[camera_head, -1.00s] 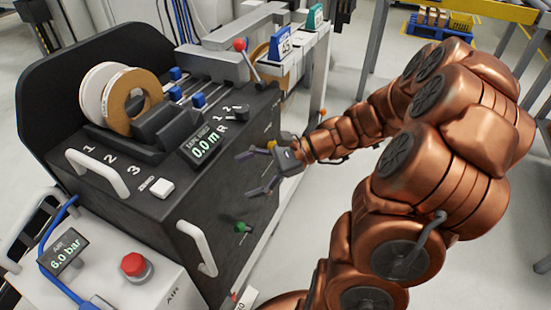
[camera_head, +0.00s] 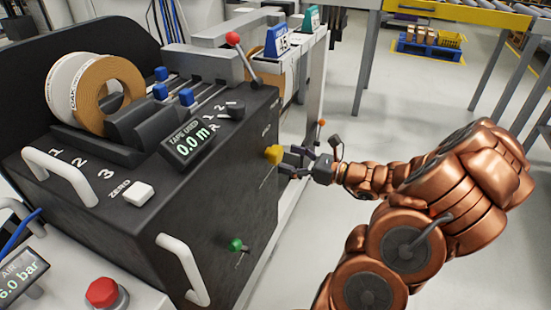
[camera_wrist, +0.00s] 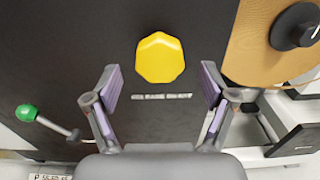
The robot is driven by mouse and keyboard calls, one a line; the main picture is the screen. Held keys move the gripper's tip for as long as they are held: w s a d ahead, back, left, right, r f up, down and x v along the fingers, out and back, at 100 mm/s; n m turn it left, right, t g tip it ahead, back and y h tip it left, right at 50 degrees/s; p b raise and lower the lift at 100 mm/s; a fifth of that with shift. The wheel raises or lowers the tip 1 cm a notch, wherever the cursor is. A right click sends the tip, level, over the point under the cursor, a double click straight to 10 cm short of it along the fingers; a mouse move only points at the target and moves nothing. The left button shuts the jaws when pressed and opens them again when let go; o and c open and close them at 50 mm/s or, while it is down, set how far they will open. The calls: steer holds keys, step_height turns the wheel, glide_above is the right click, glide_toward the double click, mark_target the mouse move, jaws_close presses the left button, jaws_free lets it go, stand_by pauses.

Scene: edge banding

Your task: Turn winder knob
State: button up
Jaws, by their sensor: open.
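A yellow faceted knob (camera_head: 273,154) sits on the right-hand face of the black machine. In the wrist view the yellow knob (camera_wrist: 160,58) lies ahead, between and beyond the fingertips, above a small label too blurred to read. My gripper (camera_head: 289,164) is open beside the knob on its right, with nothing held. In the wrist view my gripper (camera_wrist: 161,86) has one purple-padded finger on each side, apart from the knob. A black round knob (camera_wrist: 296,26) with a white mark shows at the upper right, over a tan disc (camera_wrist: 250,45). No readable label names the winder knob.
A green-tipped lever (camera_head: 237,245) sticks out lower on the same face; it shows at left in the wrist view (camera_wrist: 27,113). A red-ball lever (camera_head: 233,39) and a black selector (camera_head: 235,108) are on top. Open floor (camera_head: 330,260) lies right of the machine.

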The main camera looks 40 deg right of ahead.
mark_target(280, 156)
steer(key=shift+b+x, duration=0.45)
steer(key=shift+x, duration=1.65)
steer(key=c, duration=1.2)
